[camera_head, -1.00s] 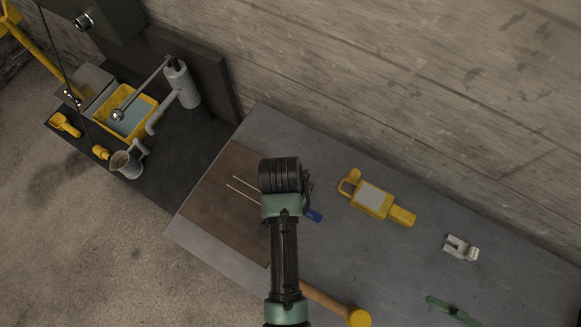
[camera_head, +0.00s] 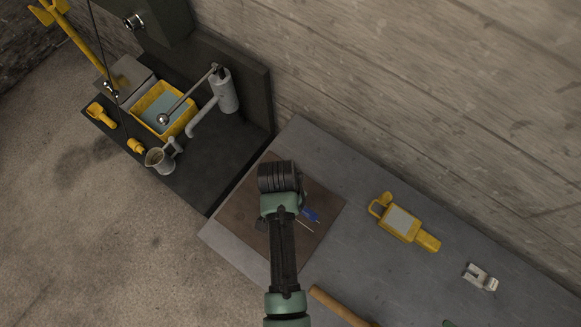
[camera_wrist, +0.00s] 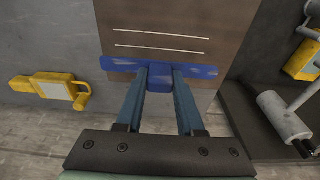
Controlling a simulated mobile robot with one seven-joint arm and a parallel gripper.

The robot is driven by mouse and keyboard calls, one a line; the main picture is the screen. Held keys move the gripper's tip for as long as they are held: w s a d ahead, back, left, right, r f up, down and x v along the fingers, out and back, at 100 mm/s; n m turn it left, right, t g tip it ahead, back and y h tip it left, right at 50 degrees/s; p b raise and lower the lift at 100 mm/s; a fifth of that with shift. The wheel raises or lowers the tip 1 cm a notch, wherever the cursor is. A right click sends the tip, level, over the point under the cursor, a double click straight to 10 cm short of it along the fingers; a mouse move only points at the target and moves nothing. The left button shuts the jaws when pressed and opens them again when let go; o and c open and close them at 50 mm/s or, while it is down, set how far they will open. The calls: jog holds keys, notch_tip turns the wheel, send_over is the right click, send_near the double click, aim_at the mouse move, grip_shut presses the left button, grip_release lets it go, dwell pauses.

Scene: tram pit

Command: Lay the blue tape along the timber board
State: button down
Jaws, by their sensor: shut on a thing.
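The timber board (camera_head: 240,216) is a flat brown panel on the grey bench. In the wrist view the board (camera_wrist: 180,18) carries two thin white lines. My gripper (camera_wrist: 160,74) is shut on the middle of the blue tape (camera_wrist: 118,64), a straight blue strip spanning the board roughly parallel to the lines. The tape's left end reaches about the board's left edge. I cannot tell whether it touches the board. In the head view my arm hides the fingers and much of the board; one blue end of the tape (camera_head: 311,215) shows right of the wrist.
On the bench to the right lie a yellow device (camera_head: 400,222), a pale metal clip (camera_head: 480,277) and a mallet handle (camera_head: 338,303). A dark stand at left holds a yellow tray (camera_head: 152,112), a jug (camera_head: 160,158) and a grey cylinder (camera_head: 225,92). A wall rises behind.

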jog(key=shift+f+b, duration=2.65)
jog(key=shift+f, duration=1.5)
jog(key=shift+f, duration=0.35)
jog(key=shift+c, duration=2.2)
grip_release()
notch_tip(320, 180, up, 13)
jog(key=s+a+b, duration=0.1)
jog(key=shift+s+b, duration=0.25)
jog(key=shift+b, duration=0.05)
